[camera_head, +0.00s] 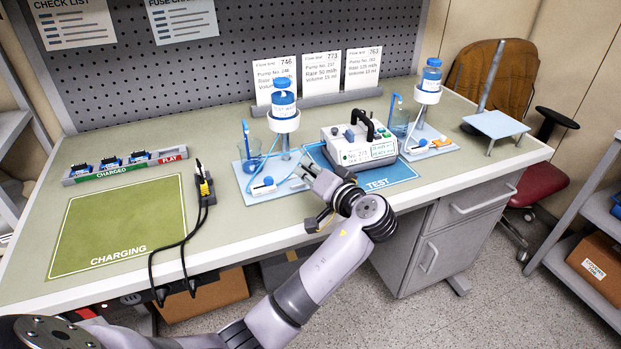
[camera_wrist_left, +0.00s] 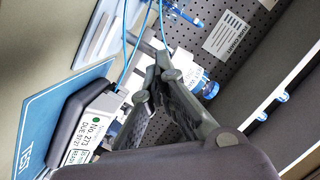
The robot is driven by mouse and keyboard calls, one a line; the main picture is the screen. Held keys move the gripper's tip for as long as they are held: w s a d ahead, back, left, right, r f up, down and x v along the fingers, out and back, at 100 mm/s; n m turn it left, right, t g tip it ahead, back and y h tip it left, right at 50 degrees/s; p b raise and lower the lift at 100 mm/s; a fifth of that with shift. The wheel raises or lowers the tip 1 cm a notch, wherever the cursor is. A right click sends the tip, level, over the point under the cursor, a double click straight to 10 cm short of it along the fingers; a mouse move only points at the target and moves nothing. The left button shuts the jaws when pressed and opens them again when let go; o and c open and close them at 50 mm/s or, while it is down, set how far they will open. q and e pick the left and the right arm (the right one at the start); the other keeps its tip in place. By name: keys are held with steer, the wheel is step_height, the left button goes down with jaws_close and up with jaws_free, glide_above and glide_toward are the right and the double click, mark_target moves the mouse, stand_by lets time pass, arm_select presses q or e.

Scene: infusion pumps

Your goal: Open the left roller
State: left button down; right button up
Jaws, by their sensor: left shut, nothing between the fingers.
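The left roller (camera_head: 264,187) is a small white clamp with a blue wheel, lying on the pale blue base (camera_head: 244,181) of the left drip stand. A thin light-blue tube runs from it. My left gripper (camera_head: 308,170) is shut and empty, above the bench between this base and the infusion pump (camera_head: 357,144). Its fingertips are a short way right of the roller and look apart from it. In the left wrist view, the shut fingers (camera_wrist_left: 152,88) show beside blue tubes and the pump's label (camera_wrist_left: 91,131); I cannot make out the roller there. My right gripper is not in view.
The pump stands on the blue TEST mat (camera_head: 396,175). A left bottle (camera_head: 284,100) and a right bottle (camera_head: 431,76) top the stands. A beaker (camera_head: 250,160) stands on the left base. Black cables (camera_head: 182,240) hang over the front edge. The green CHARGING mat (camera_head: 120,225) is clear.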

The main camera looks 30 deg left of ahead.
mark_target(269, 181)
arm_select(q)
steer(key=b+x, duration=0.1)
steer(key=x, duration=0.5)
steer(key=shift+f+b, duration=0.15)
steer(key=shift+b, duration=0.15)
steer(key=shift+s+a+f+b, duration=0.15)
steer(key=shift+s+a+f, duration=0.1)
steer(key=shift+s+f, duration=0.2)
steer(key=shift+s+a+f+b, duration=0.15)
steer(key=shift+s+a+f, duration=0.05)
steer(key=shift+s+f, duration=0.25)
steer(key=shift+s+a+f, duration=0.25)
steer(key=shift+s+f, duration=0.05)
steer(key=shift+s, duration=0.05)
steer(key=shift+f, duration=0.1)
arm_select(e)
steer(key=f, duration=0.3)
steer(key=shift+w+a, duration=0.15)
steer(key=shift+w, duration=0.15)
arm_select(q)
steer(key=shift+s+a+p, duration=0.45)
steer(key=shift+s+a, duration=0.75)
steer(key=shift+s, duration=0.2)
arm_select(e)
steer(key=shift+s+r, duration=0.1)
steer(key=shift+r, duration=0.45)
